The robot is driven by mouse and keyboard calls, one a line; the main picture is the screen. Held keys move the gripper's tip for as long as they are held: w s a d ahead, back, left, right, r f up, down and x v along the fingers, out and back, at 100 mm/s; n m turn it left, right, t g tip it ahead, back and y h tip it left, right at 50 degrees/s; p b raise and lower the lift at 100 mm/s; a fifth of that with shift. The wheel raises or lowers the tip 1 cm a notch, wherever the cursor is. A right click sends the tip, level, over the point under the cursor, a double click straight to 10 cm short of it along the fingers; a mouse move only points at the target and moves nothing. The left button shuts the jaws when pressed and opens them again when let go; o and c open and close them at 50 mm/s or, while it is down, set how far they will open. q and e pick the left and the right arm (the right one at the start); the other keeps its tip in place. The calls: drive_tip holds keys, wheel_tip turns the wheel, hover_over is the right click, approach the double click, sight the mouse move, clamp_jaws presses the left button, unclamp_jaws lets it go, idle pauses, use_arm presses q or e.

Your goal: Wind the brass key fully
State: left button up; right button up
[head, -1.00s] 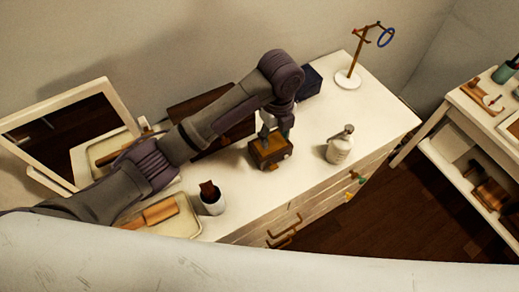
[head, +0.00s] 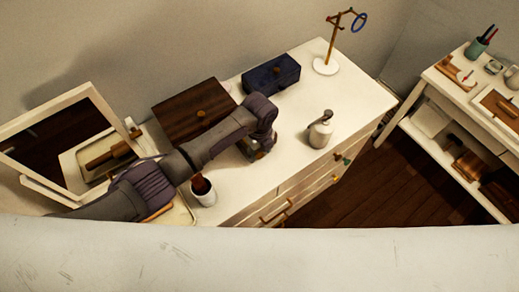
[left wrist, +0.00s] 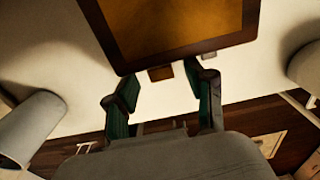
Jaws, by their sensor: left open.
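A small wooden box (left wrist: 172,28) with a dark rim and an amber top fills the upper middle of the left wrist view. A small brown block (left wrist: 160,73) juts from its near edge; I cannot tell whether this is the brass key. My left gripper (left wrist: 162,82) is open, its two fingers on either side of that block, just short of the box. In the head view the left gripper (head: 258,151) is low at the dresser top, and my arm hides most of the box. No key shows clearly. My right gripper is not in view.
A dark wooden case (head: 194,108) and a blue box (head: 271,75) lie behind.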

use_arm(q)
drive_tip(key=shift+c, duration=0.7)
drive_tip(key=c, duration=0.5)
clamp_jaws()
drive_tip(key=shift+w+d, duration=0.1)
drive_tip(key=y+b, duration=0.1)
drive_tip(key=g+y+b, duration=0.1)
drive_tip(key=b, duration=0.1)
drive_tip(key=g+y+b, duration=0.1)
drive_tip(key=b, duration=0.1)
drive_tip(key=shift+w+d+f, duration=0.2)
drive_tip(key=shift+d+f, duration=0.1)
drive_tip(key=shift+f, duration=0.05)
drive_tip(key=shift+r+b, duration=0.2)
drive_tip(key=shift+b, duration=0.1)
drive_tip(key=shift+g+y, duration=0.3)
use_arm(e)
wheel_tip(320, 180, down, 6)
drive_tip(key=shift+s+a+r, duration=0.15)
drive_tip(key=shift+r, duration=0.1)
